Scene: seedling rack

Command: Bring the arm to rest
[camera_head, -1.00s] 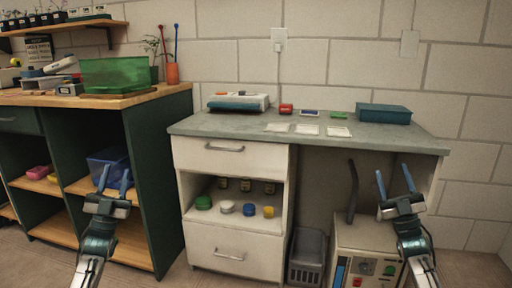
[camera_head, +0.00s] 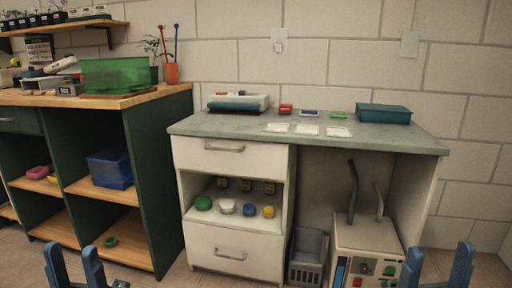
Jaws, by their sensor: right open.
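My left gripper (camera_head: 73,268) shows at the bottom left edge of the head view. Its two blue fingers point up and stand apart, with nothing between them. My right gripper (camera_head: 437,268) shows at the bottom right edge, also with its fingers apart and empty. Both are low in front of the furniture, and the arms behind them are out of the picture.
A grey-topped bench (camera_head: 225,125) with white drawers stands in the middle, its shelf holding several coloured lids. A machine with a control panel (camera_head: 370,240) and a grey basket (camera_head: 307,258) stand beneath it. A green cabinet (camera_head: 160,150) with a wooden top stands left.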

